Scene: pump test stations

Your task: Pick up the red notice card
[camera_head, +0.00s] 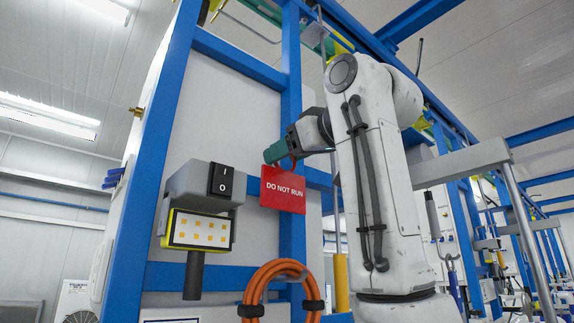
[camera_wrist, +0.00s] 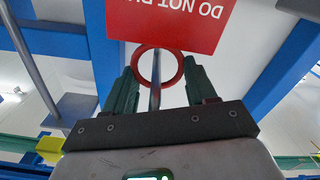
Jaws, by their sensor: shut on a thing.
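The red notice card (camera_head: 283,188) reads DO NOT RUN and hangs upright just below my gripper (camera_head: 275,152) in the head view. In the wrist view the card (camera_wrist: 170,22) appears upside down at the top, with its red ring (camera_wrist: 181,68) between my green fingers (camera_wrist: 161,68). The fingers are shut on the ring from both sides. A thin grey rod shows through the ring; I cannot tell whether it passes through it or lies behind.
A grey switch box (camera_head: 190,182) with a black rocker switch (camera_head: 221,180) and a yellow-edged panel (camera_head: 198,230) is left of the card. An orange hose coil (camera_head: 262,277) hangs below. Blue frame posts (camera_head: 292,100) stand close behind the card.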

